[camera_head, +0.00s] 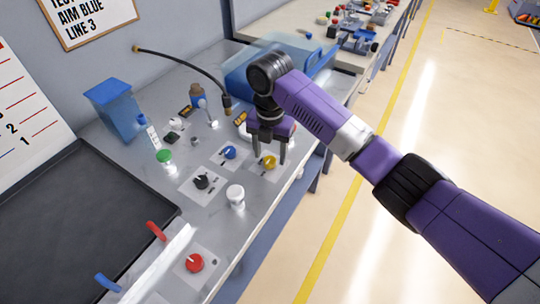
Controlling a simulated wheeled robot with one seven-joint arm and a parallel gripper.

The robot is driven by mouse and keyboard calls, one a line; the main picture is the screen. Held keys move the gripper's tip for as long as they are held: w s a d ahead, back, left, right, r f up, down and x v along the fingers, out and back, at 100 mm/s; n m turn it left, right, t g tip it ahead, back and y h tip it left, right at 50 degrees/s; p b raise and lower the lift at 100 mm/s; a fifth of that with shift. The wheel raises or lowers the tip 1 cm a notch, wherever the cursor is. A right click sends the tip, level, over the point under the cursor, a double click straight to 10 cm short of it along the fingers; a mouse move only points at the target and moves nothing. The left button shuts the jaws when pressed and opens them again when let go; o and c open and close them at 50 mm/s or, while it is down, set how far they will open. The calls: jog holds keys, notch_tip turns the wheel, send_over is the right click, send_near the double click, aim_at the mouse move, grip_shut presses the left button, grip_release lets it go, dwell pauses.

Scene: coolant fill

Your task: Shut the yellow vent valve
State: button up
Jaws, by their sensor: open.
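A small yellow knob (269,162) sits on a pale plate near the front edge of the grey bench (225,212). It looks like the yellow vent valve. My gripper (267,160) points down over it from my purple arm. The gripper is open, with one finger to each side of the yellow knob in this view. I cannot tell how high the fingertips are above the plate or whether they touch the knob. The knob's exact turn position is too small to read.
Near the gripper are a blue knob (230,152), a black knob (201,181) and a white cap (236,195). A green cap (163,156), a blue container (116,108) and a hose (188,67) are farther back. A red knob (194,263) and dark tray (75,215) are nearer.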

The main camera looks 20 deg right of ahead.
jog(key=shift+f, duration=1)
jog(key=shift+c, duration=0.3)
grip_shut()
